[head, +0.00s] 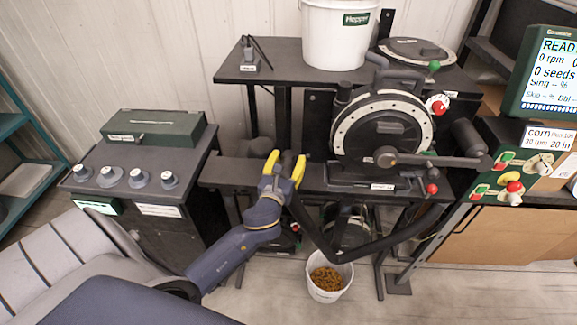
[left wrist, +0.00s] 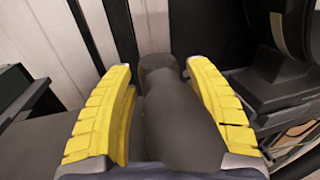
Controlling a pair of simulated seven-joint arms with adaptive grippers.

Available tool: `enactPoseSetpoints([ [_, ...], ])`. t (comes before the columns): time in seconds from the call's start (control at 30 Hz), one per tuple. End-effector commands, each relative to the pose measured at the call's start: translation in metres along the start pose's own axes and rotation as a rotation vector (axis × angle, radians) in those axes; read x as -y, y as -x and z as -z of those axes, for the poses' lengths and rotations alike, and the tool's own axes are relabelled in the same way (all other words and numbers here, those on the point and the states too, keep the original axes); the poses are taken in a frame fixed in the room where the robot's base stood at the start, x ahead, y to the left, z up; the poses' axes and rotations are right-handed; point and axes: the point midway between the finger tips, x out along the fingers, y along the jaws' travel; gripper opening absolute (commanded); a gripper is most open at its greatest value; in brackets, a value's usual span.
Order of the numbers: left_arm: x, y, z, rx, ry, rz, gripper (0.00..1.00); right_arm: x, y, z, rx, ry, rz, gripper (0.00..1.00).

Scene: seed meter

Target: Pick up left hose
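The left hose (left wrist: 172,118) is a thick dark grey tube. In the left wrist view it lies between the two yellow fingers of my left gripper (left wrist: 160,85), its rounded end reaching past the fingertips. In the head view my left gripper (head: 286,162) is at the front edge of the seed meter's bench. Its fingers stand wide apart on either side of the hose, and whether they touch it is hard to tell. From there a dark hose (head: 330,250) hangs in a loop to the right and rises toward the meter. My right gripper is not in view.
The round seed meter (head: 383,125) with a crank stands right of the gripper. A white bucket (head: 340,35) is on the shelf above. A small pail of seed (head: 328,291) is on the floor. A box with knobs (head: 140,165) is at left, a monitor (head: 550,75) at right.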

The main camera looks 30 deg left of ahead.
Motion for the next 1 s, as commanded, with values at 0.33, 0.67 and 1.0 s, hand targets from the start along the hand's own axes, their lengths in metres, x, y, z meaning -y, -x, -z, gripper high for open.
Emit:
enactPoseSetpoints([
  [0.33,0.0,0.0,0.0,0.0,0.0,0.0,0.11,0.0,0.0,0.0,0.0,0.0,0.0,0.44],
  [0.67,0.0,0.0,-0.001,0.001,0.0,0.0,0.0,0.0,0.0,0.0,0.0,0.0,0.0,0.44],
  [1.0,0.0,0.0,-0.02,0.005,0.002,0.0,0.0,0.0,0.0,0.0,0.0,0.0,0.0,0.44],
])
